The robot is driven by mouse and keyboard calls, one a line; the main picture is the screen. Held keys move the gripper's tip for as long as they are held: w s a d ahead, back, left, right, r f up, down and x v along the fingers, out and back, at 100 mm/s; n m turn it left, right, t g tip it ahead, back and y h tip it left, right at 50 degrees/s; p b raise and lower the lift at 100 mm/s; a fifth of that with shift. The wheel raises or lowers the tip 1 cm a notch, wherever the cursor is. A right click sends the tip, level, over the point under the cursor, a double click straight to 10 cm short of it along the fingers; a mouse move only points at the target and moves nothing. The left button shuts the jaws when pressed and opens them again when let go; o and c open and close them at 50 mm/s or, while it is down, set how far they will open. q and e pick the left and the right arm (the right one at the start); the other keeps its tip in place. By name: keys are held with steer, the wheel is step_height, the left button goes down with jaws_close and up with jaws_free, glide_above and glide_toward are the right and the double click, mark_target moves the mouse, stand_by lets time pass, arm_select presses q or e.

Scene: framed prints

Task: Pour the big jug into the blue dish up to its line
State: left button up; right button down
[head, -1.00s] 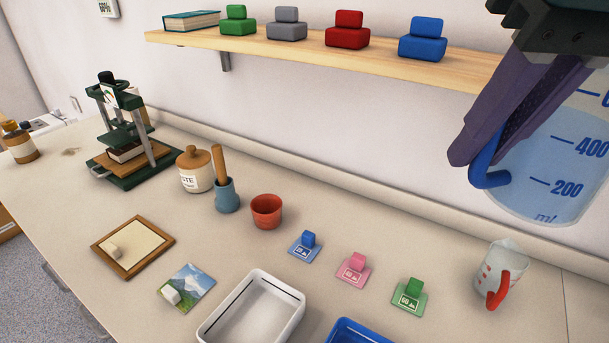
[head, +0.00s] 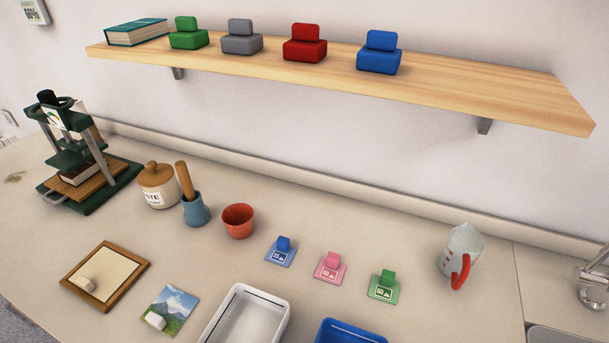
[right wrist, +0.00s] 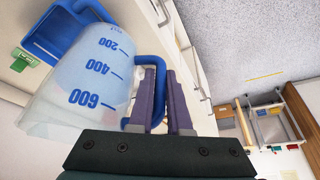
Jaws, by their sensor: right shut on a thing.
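The big jug (right wrist: 85,80) is clear, with blue 200, 400 and 600 marks and a blue handle. It fills the left of the right wrist view. My right gripper (right wrist: 163,80) is shut on its handle. The jug's liquid level is hard to make out. The blue dish (head: 350,333) shows at the bottom edge of the head view, mostly cut off. It also shows in the right wrist view (right wrist: 38,42), partly hidden behind the jug. My left gripper is in neither view.
A smaller jug with a red handle (head: 461,255) stands at the right of the counter. A white tray (head: 247,318) lies left of the dish. A wooden shelf (head: 480,85) hangs above.

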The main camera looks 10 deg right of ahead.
steer(key=s+a+n, duration=0.1)
steer(key=s+a, duration=0.2)
steer(key=s, duration=0.2)
steer(key=shift+s+a+f, duration=0.15)
steer(key=shift+s+a, duration=0.15)
steer(key=shift+w+d+y+p, duration=0.1)
steer(key=shift+y+p, duration=0.3)
steer(key=w+d+r+m+g+y+b, duration=0.1)
steer(key=w+d+r+g+y+b, duration=0.2)
steer(key=d+r+g+y, duration=0.1)
steer(key=shift+w+r+g+y+b, duration=0.2)
steer(key=shift+g+y+b, duration=0.15)
steer(key=shift+y, duration=0.25)
